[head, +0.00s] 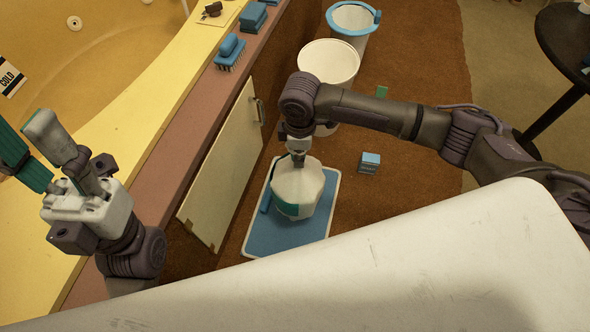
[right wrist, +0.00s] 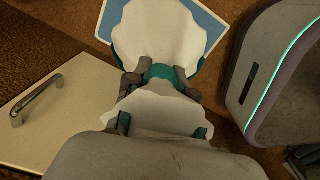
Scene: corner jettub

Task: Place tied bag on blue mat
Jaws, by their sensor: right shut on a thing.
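The tied bag (head: 297,185) is white with a teal band low on its side. It appears over the blue mat (head: 262,240), which has a pale rim and lies on the brown floor. I cannot tell whether the bag touches the mat. My right gripper (head: 298,158) points down and is shut on the bag's neck. In the right wrist view the fingers (right wrist: 160,80) close around a teal tie, with the bag's body (right wrist: 155,35) beyond and a mat corner (right wrist: 209,18) behind.
A white bin (head: 328,62) and a blue-rimmed bucket (head: 353,18) stand behind the right arm. A small blue-topped box (head: 369,163) is right of the mat. A cabinet door (head: 222,165) with a handle stands close at left. A dark round table (head: 565,40) is at upper right.

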